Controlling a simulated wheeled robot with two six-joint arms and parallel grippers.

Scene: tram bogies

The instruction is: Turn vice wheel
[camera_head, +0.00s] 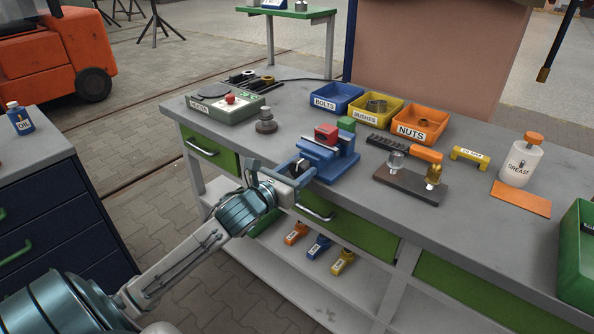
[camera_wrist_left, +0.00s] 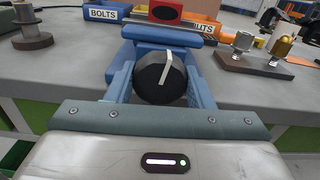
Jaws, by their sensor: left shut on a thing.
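The blue vice (camera_head: 332,164) stands at the front edge of the grey workbench, with a red block (camera_head: 326,133) on its top. My left gripper (camera_head: 297,170) is at the front of the vice, shut on the vice wheel. In the left wrist view the vice wheel (camera_wrist_left: 150,82) is a round black knob with a pale bar across its face. It sits between the two blue fingers of the left gripper (camera_wrist_left: 160,85). The vice body (camera_wrist_left: 160,34) rises behind it. In the head view the wheel is mostly hidden by the gripper. My right gripper does not show.
Blue bolts (camera_head: 337,98), yellow bushes (camera_head: 375,110) and orange nuts (camera_head: 420,124) bins stand behind the vice. A dark round-based part (camera_head: 265,122) stands left of it. A dark fixture board (camera_head: 410,183) lies to the right. Green drawers (camera_head: 350,225) are below the bench top.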

